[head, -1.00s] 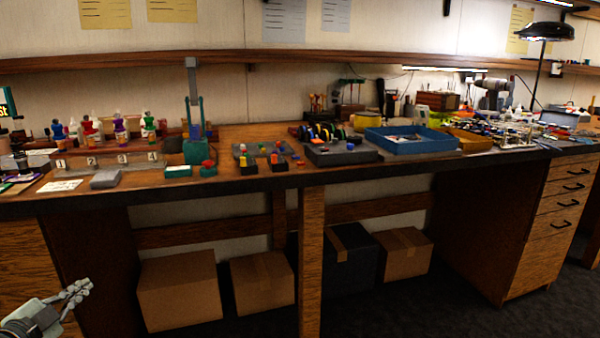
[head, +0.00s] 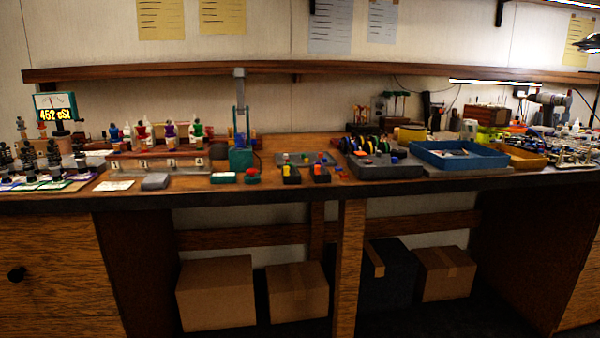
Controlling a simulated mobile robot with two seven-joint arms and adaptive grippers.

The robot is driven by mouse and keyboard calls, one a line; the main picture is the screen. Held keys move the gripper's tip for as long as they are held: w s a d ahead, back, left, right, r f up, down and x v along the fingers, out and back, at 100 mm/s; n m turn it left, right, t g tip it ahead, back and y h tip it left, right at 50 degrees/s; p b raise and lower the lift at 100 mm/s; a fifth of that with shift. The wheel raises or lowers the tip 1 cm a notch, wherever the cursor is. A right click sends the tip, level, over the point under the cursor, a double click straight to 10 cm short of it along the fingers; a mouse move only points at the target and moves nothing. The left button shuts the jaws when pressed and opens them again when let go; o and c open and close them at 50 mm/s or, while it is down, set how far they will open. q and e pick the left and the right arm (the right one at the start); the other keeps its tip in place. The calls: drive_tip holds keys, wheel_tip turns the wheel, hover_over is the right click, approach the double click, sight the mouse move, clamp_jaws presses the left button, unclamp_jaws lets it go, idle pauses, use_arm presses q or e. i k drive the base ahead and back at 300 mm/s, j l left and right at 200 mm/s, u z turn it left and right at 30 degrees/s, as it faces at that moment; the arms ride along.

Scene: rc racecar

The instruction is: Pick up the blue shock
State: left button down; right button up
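On the workbench at the left, a numbered wooden stand (head: 160,166) carries a row of small coloured upright items. The blue one (head: 114,133), likely the blue shock, is at the left end, followed by red (head: 141,131), purple (head: 169,131) and green (head: 197,129) ones. They are small, and pale bottles stand close behind or between them, so their exact shape is hard to tell. Neither of my grippers is in view.
A display reading about 462 cSt (head: 56,105) and dark-topped items (head: 52,155) stand left of the stand. A teal press-like device (head: 241,155) stands to its right. A blue tray (head: 460,161) is further right. Cardboard boxes (head: 215,295) sit under the bench.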

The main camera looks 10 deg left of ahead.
sight(116, 146)
drive_tip(key=u, duration=1.3)
